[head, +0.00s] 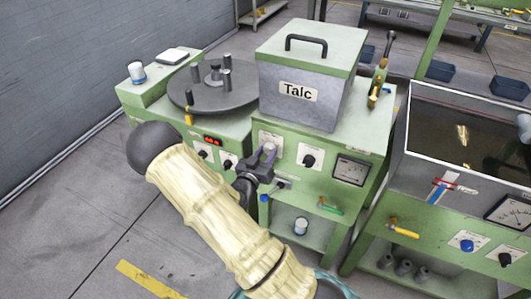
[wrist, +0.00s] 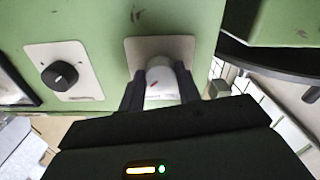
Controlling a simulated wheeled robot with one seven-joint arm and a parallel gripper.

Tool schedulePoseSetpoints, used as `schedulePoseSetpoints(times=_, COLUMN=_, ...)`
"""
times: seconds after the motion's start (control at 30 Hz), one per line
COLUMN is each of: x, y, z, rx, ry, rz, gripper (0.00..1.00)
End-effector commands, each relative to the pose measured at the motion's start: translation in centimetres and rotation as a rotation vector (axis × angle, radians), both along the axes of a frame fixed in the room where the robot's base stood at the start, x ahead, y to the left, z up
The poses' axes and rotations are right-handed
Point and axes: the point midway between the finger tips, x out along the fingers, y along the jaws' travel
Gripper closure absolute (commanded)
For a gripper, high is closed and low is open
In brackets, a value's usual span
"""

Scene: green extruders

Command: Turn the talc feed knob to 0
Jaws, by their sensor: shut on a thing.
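The talc hopper (head: 300,92) is a grey box with a green lid and a "Talc" label. Below it on the green cabinet front is a pale plate (head: 263,136) with small unreadable print. My gripper (head: 266,152) reaches to this plate in the head view. In the wrist view, my gripper (wrist: 161,92) is shut on a pale rounded knob (wrist: 163,82) with a small red mark, one dark finger on each side. The knob stands out from its plate (wrist: 135,48). Its scale is not readable, so its setting cannot be told.
A black knob (head: 308,160) on its own plate is beside it, also in the wrist view (wrist: 60,76). A dial gauge (head: 351,170) is farther right. A red display (head: 212,139) and turntable (head: 213,88) are left. A green-handled valve (head: 330,207) is below.

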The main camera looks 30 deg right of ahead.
Motion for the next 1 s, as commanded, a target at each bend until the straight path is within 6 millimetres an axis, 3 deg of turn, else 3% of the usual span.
schedulePoseSetpoints(times=1.0, x=-0.08, y=0.04, z=0.20, rx=-0.582, ry=0.745, rz=0.003, gripper=0.90)
